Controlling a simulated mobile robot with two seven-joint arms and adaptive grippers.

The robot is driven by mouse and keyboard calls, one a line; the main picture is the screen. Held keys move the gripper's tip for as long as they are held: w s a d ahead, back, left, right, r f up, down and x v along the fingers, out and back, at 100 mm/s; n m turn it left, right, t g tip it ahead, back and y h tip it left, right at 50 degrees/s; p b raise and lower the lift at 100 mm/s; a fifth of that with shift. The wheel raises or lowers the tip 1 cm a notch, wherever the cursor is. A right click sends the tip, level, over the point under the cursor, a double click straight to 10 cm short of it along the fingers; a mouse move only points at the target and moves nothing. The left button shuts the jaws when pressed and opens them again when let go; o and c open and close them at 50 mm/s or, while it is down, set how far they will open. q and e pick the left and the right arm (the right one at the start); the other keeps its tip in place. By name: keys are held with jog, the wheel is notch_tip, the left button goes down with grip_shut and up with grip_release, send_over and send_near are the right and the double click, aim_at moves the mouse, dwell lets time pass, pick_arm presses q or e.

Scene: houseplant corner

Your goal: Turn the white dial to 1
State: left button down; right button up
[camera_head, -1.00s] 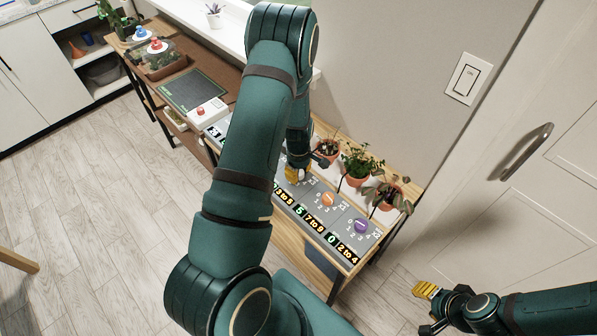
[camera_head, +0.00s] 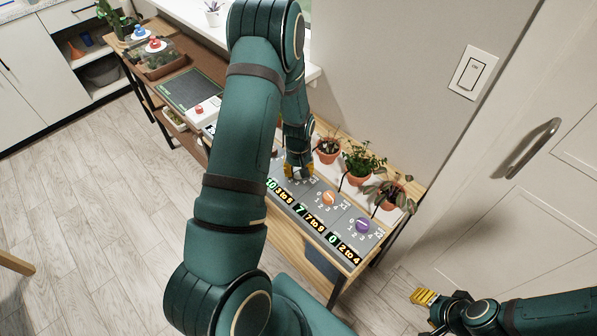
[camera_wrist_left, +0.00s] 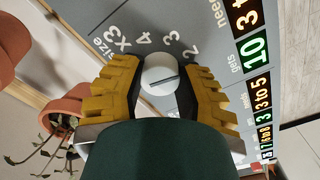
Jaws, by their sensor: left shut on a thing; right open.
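The white dial (camera_wrist_left: 160,75) sits between the yellow fingers of my left gripper (camera_wrist_left: 163,88) in the left wrist view. The fingers are shut on its sides. A dark line crosses its face, tilted up to the right. The printed 2, 3, 4 and x3 show around it; the 1 is not visible, and the finger covers part of the scale. In the head view my left gripper (camera_head: 298,172) is down on the grey panel (camera_head: 312,194) and hides the dial. My right gripper (camera_head: 427,312) is open and empty at the lower right.
An orange dial (camera_head: 329,198) and a purple dial (camera_head: 362,225) are on the same panel, with lit displays along its front edge. The display by the white dial reads 10 (camera_wrist_left: 255,48). Potted plants (camera_head: 361,165) stand close behind the panel.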

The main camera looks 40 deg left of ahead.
pick_arm(q)
jog(key=m+b, duration=0.1)
jog(key=m, duration=0.4)
jog(key=shift+s+f+m, duration=0.1)
jog(key=shift+m, duration=0.2)
jog(key=shift+d, duration=0.1)
dwell(0.4)
jog(key=c, duration=0.5)
grip_release()
notch_tip(320, 180, up, 12)
jog(key=shift+r, duration=0.1)
dwell(0.4)
